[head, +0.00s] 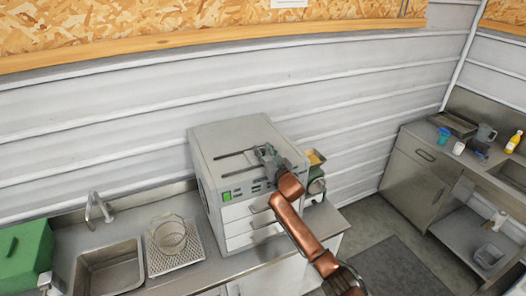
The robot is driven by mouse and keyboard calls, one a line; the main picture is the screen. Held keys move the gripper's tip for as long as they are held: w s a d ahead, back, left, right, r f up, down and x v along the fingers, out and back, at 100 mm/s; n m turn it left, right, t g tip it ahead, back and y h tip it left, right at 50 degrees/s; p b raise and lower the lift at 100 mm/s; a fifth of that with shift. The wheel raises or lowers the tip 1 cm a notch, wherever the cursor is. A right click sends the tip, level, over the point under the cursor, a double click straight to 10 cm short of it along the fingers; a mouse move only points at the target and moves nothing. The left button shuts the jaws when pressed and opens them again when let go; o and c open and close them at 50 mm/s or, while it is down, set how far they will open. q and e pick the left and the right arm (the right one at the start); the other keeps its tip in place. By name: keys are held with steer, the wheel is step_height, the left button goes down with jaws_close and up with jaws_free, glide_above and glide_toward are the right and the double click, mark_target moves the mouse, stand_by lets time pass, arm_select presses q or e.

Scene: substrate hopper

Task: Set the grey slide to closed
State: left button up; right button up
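The hopper is a grey box (222,138) on the counter, with two dark slots in its top, a green square on its front and drawers below. My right gripper (265,154) is over the right part of the box's top, at the right ends of the slots. It hides what lies under it. I cannot make out the grey slide apart from the gripper, nor whether the fingers touch or hold anything. My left gripper is out of view.
A faucet (98,207), sink (108,270) and glass bowl on a drying rack (188,258) are left of the box. A dark green machine (316,182) stands close on its right. A second counter (418,150) with cups and bottles is at the far right.

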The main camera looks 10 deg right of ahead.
steer(key=shift+o, duration=0.8)
steer(key=shift+a, duration=0.1)
steer(key=shift+s+f, duration=0.1)
steer(key=shift+s, duration=0.15)
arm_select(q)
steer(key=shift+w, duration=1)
arm_select(e)
steer(key=s+d, duration=0.2)
steer(key=s, duration=0.9)
steer(key=shift+d, duration=0.2)
steer(key=shift+s, duration=0.15)
